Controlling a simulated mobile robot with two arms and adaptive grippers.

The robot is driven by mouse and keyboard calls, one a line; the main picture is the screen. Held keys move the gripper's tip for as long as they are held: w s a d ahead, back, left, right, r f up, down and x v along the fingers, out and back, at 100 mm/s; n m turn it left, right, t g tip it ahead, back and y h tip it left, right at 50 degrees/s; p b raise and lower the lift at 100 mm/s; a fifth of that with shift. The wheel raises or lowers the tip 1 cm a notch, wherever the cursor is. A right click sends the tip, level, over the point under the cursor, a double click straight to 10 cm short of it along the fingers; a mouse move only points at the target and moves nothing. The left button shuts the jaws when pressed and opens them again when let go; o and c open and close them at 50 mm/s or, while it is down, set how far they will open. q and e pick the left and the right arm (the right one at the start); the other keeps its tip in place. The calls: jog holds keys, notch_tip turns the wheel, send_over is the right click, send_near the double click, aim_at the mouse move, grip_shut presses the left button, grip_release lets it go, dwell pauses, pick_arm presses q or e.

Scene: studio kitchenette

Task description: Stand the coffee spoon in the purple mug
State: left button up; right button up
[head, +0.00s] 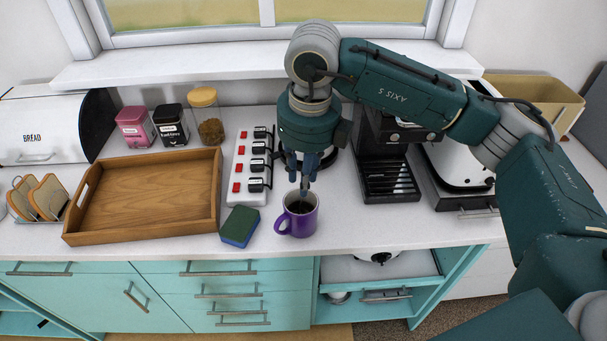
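The purple mug (304,224) stands upright on the white counter near its front edge, its handle to the left and its inside dark. My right gripper (304,172) points down just above and behind the mug. Its fingers are close together around a thin grey-blue piece, which looks like the coffee spoon (304,187). The spoon hangs about upright with its lower end at the mug's opening. I cannot tell whether its tip is inside the rim or just above it. My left gripper is not in view.
A green and blue sponge (240,227) lies just left of the mug. Behind it is a white power strip (243,195) with red switches. A wooden tray (150,232) is further left. A black coffee machine (391,188) stands right of the mug. Counter right of the mug is clear.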

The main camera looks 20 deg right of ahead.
notch_tip(320, 180, up, 12)
jog(key=s, duration=0.1)
jog(key=shift+s, duration=0.2)
dwell(0.4)
jog(key=shift+d+f, duration=0.1)
dwell(0.7)
